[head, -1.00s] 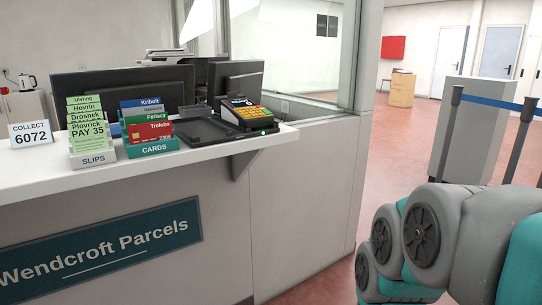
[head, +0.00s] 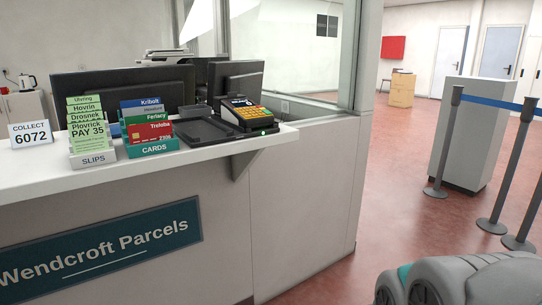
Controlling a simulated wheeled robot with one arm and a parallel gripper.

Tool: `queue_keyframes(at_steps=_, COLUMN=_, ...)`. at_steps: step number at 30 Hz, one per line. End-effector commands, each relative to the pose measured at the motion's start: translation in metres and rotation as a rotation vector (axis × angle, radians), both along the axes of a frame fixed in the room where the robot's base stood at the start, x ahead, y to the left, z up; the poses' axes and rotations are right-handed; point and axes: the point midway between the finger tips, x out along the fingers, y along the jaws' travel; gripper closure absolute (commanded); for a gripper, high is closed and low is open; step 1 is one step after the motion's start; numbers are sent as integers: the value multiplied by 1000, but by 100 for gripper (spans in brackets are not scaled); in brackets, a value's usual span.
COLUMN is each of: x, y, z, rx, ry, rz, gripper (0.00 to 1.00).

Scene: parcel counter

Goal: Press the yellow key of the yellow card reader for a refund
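The card reader (head: 246,113) stands on the right end of the counter in the head view. Its casing is dark with yellow on its side, and it carries several orange-yellow keys. A small green light shows at its front corner. The single keys are too small to tell apart. A dark tray (head: 202,131) lies just left of it. Part of my arm shows at the bottom right, well apart from the reader. My gripper is not in the picture.
Right of the counter the red floor (head: 390,205) is open, up to a grey pedestal (head: 468,130) and belt posts (head: 506,165).

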Motion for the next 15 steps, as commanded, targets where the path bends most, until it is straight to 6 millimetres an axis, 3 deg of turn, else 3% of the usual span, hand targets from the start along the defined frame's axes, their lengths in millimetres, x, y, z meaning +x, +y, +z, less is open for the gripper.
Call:
queue_keyframes(at_steps=2, x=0, y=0, z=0, rx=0, ry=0, rz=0, gripper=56)
queue_keyframes(at_steps=13, x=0, y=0, z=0, rx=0, ry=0, rz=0, gripper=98)
queue_keyframes(at_steps=15, x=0, y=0, z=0, rx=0, ry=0, rz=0, gripper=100)
